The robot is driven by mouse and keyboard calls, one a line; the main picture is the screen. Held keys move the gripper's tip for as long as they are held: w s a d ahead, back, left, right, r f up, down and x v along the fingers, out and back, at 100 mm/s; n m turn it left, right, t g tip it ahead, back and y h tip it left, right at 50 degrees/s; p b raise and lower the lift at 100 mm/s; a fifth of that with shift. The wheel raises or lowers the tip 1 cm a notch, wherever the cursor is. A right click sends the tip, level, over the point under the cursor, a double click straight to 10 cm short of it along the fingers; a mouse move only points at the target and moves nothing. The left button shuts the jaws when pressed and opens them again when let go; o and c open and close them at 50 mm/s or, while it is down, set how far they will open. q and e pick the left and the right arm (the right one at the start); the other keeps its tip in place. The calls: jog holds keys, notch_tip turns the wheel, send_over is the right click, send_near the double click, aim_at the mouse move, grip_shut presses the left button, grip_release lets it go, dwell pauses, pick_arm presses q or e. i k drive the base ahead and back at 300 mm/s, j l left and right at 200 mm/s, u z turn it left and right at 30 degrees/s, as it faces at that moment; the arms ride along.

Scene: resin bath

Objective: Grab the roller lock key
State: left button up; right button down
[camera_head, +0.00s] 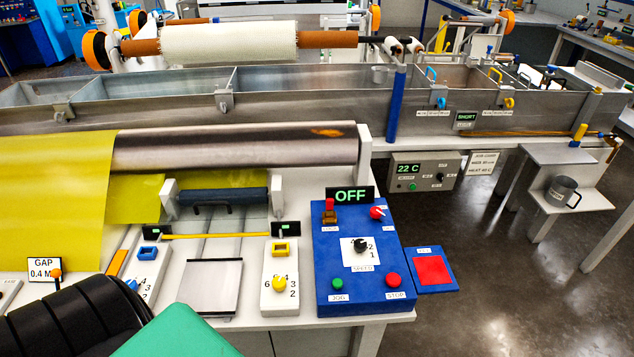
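A small red piece, which looks like the roller lock key (329,204), stands upright in a brown block at the upper left of the blue control panel (335,270). A small label below the block is too small to read surely. The panel's display (350,195) reads OFF. Neither of my grippers can be made out in the head view, and nothing touches the key.
The panel also carries a red knob (377,212), a black speed dial (361,245), a green button (338,284) and a red button (393,279). A blue pad with a red square (433,270) is at its right. A large metal roller (235,148) lies behind.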

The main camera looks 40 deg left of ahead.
aim_at(330, 202)
jog(key=u, duration=1.05)
jog(key=i+l+u, duration=0.15)
jog(key=l, duration=0.25)
jog(key=i+l+u, duration=0.1)
jog(key=l, duration=0.35)
jog(key=i+l+u, duration=0.15)
jog(key=l, duration=0.3)
jog(key=l+u, duration=0.15)
jog(key=l, duration=0.25)
jog(key=i+l, duration=0.05)
